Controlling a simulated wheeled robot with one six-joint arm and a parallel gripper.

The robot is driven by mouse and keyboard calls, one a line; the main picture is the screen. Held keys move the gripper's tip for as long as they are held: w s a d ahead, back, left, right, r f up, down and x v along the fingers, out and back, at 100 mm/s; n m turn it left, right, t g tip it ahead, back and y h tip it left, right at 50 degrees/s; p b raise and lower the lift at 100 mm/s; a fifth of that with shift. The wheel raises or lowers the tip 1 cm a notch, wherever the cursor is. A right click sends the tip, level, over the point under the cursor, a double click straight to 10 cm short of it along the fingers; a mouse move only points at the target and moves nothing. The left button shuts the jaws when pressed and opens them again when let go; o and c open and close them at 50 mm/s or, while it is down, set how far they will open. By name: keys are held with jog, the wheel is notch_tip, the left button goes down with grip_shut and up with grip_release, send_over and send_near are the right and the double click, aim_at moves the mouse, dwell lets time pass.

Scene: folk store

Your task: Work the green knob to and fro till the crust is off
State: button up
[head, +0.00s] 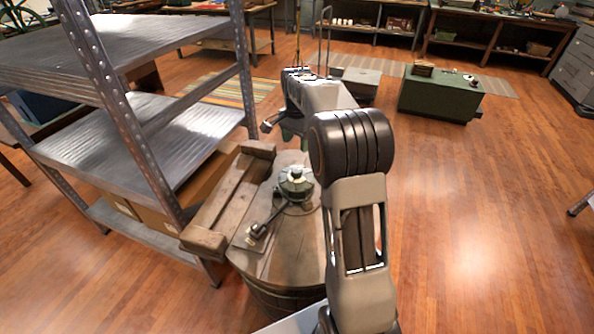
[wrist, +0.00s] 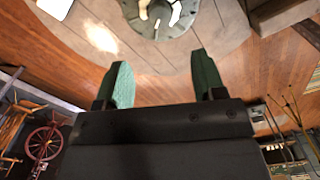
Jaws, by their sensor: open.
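A dull green knob-like fitting (head: 296,181) sits on the round wooden barrel top (head: 290,252). It shows in the wrist view as a grey-green round piece (wrist: 158,30), cut off by the top edge. Which part is the knob itself, and any crust on it, is too small or cut off to tell. My gripper (head: 277,130) is above and beyond the fitting in the head view. In the wrist view my gripper (wrist: 162,75) has two green fingers wide apart, with nothing between them. It is apart from the fitting.
A black-handled item (head: 258,230) lies on the barrel top, left of the fitting. A wooden trough-like piece (head: 228,200) stands against its left side, next to a metal shelf rack (head: 180,125). A green chest (head: 438,97) stands at the back right.

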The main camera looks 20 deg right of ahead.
aim_at(297, 170)
notch_tip(297, 170, down, 12)
jog(key=shift+r+b, duration=0.1)
jog(key=shift+b, duration=0.4)
jog(key=shift+c, duration=0.2)
jog(key=c, duration=0.9)
